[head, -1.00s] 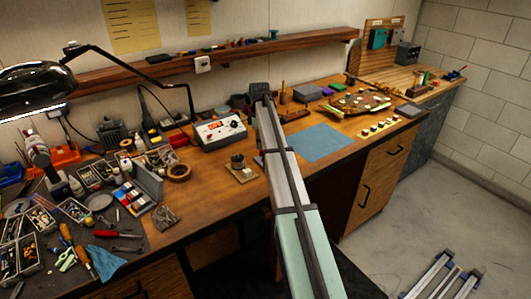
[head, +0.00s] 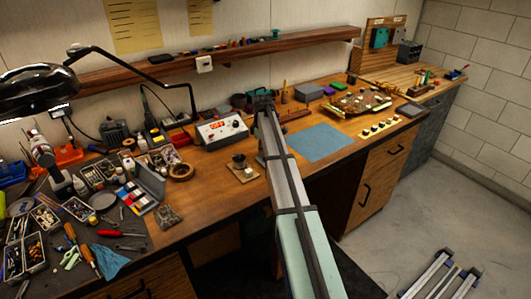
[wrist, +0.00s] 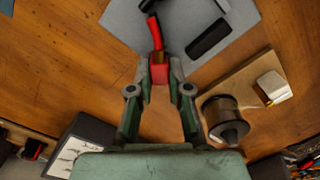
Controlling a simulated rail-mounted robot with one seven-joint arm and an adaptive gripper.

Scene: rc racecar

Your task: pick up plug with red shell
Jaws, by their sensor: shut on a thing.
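The plug with the red shell (wrist: 159,71) is between the fingertips of my gripper (wrist: 160,74) in the wrist view. The fingers touch its two sides. A red piece (wrist: 154,32) with a black end extends from it toward the top of the picture, over a grey mat (wrist: 120,18). A separate black piece (wrist: 208,38) lies on that mat. I cannot tell whether the plug is clear of the bench. In the head view my arm hides the plug and the fingertips.
A spool (wrist: 225,118) on a wooden base (wrist: 232,86) stands close to the right finger. A power supply (head: 222,130) stands behind, left of my arm. A blue mat (head: 321,142) lies clear to the right. Tools and trays crowd the bench's left end.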

